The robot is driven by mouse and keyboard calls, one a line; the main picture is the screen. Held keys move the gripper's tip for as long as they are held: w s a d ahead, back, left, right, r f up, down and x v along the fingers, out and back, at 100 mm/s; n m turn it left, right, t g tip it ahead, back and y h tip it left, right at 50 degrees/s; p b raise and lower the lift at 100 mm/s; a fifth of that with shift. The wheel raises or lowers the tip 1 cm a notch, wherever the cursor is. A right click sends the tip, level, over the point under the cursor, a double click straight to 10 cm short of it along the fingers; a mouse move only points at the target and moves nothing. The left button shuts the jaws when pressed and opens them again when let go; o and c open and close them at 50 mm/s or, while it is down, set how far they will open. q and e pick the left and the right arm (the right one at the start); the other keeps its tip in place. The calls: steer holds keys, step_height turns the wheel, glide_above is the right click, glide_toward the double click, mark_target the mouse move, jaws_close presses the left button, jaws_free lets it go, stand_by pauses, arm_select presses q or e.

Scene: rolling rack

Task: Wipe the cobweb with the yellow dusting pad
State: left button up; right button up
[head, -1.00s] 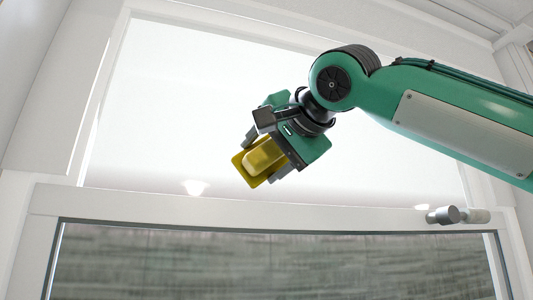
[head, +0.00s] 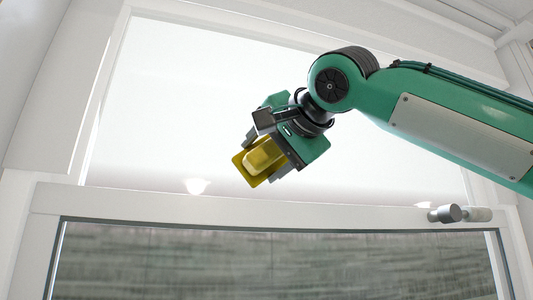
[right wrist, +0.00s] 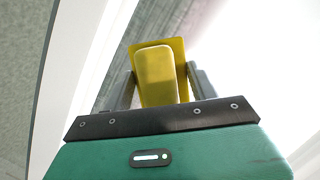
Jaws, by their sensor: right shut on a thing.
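The yellow dusting pad (head: 262,158) is a flat square plate with a raised block on it. My right gripper (head: 270,160) is shut on the pad's block and holds it tilted in front of the bright upper pane in the head view. In the right wrist view the pad (right wrist: 157,75) sits between the two fingers of the right gripper (right wrist: 158,88). I cannot make out a cobweb in either view. My left gripper is in neither view.
A white window frame (head: 130,203) crosses below the gripper, with a darker glazed pane (head: 270,262) under it. A grey and white knob (head: 458,214) sticks out at the frame's right. The space left of the pad looks clear.

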steer(key=shift+w, duration=0.15)
stand_by(0.4)
steer(key=shift+d, duration=0.1)
steer(key=shift+w+d, duration=0.15)
steer(key=shift+d, duration=0.05)
steer(key=shift+w+d, duration=0.35)
steer(key=shift+d, duration=0.85)
steer(key=shift+w+d, duration=0.4)
steer(key=shift+d, duration=0.75)
steer(key=shift+w+d, duration=0.35)
steer(key=shift+d, duration=0.85)
steer(key=shift+s+a+b, duration=0.1)
steer(key=shift+s+a, duration=0.35)
steer(key=shift+a, duration=0.9)
steer(key=shift+s+a+b, duration=0.15)
steer(key=shift+s+a, duration=0.25)
steer(key=shift+a, duration=0.9)
steer(key=shift+s+a+b, duration=0.1)
steer(key=shift+s+a, duration=0.35)
steer(key=shift+a, duration=0.9)
steer(key=shift+d, duration=0.1)
